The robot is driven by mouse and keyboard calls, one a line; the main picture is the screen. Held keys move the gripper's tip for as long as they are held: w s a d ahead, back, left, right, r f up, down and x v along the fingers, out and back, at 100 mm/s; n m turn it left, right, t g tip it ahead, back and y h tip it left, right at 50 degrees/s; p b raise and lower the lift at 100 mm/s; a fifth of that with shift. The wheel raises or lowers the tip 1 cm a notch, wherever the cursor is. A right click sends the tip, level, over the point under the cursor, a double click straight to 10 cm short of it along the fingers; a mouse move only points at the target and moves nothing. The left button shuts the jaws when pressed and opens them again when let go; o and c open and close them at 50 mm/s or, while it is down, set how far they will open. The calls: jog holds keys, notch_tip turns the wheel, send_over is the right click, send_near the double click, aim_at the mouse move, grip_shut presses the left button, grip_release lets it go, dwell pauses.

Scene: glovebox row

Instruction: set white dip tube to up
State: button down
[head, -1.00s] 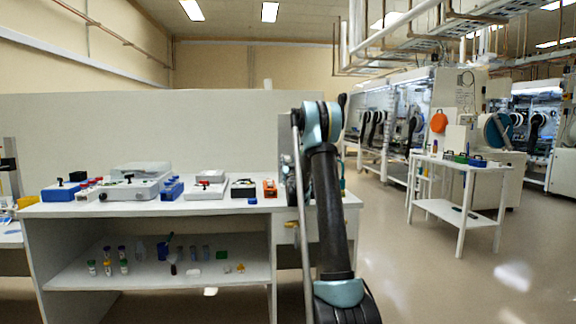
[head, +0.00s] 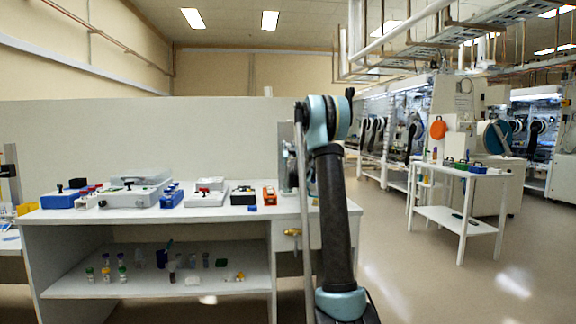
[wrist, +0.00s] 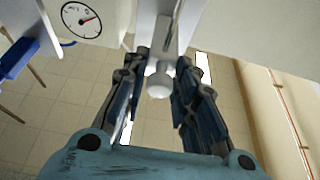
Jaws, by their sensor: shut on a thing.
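In the wrist view, a white rod with a rounded white end (wrist: 160,82), which looks like the white dip tube, sits between the fingers of my gripper (wrist: 157,72). The fingers are closed in on both sides of it, near the picture's top centre. The rod runs up and away from the rounded end along a pale upright part. Its far end is unclear. In the head view my arm hides the gripper and the tube.
In the head view, a bench (head: 150,216) carries several instruments. A white cart (head: 466,172) stands right, with open floor before it.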

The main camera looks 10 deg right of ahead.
notch_tip(320, 180, up, 10)
jog(key=shift+f, duration=0.1)
dwell(0.4)
jog(key=c, duration=1.4)
grip_release()
jog(key=shift+s, duration=0.1)
jog(key=v, duration=1.1)
jog(key=shift+s+f, duration=0.25)
jog(key=shift+s, duration=0.05)
